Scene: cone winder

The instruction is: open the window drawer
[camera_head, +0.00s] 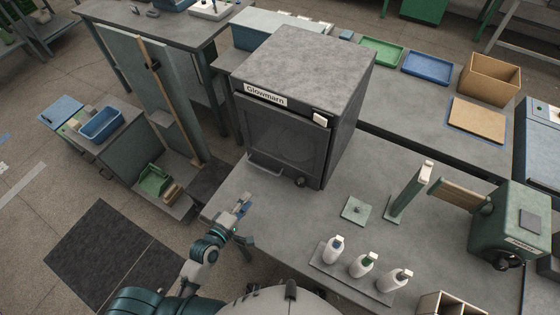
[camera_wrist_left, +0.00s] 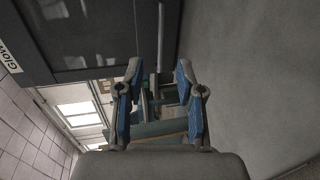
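A grey box labelled "Glowmarn" (camera_head: 305,62) stands on the workbench. Its front is a dark window panel (camera_head: 285,140) that looks closed, with a bar handle (camera_head: 266,166) along its lower left edge. My left gripper (camera_head: 243,203) is in front of and below the handle, apart from it, above the bench's front left edge. In the left wrist view the gripper (camera_wrist_left: 157,82) is open, its blue-padded fingers apart with nothing between them. The window panel (camera_wrist_left: 85,30) and the handle bar (camera_wrist_left: 161,38) show ahead of it there. My right gripper is not in view.
A small dark knob (camera_head: 300,182) is at the box's lower front. White bottles stand in a tray (camera_head: 350,275) at the bench front. A green stand (camera_head: 405,195) and a green machine (camera_head: 515,220) are to the right. Bare bench lies right of my gripper.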

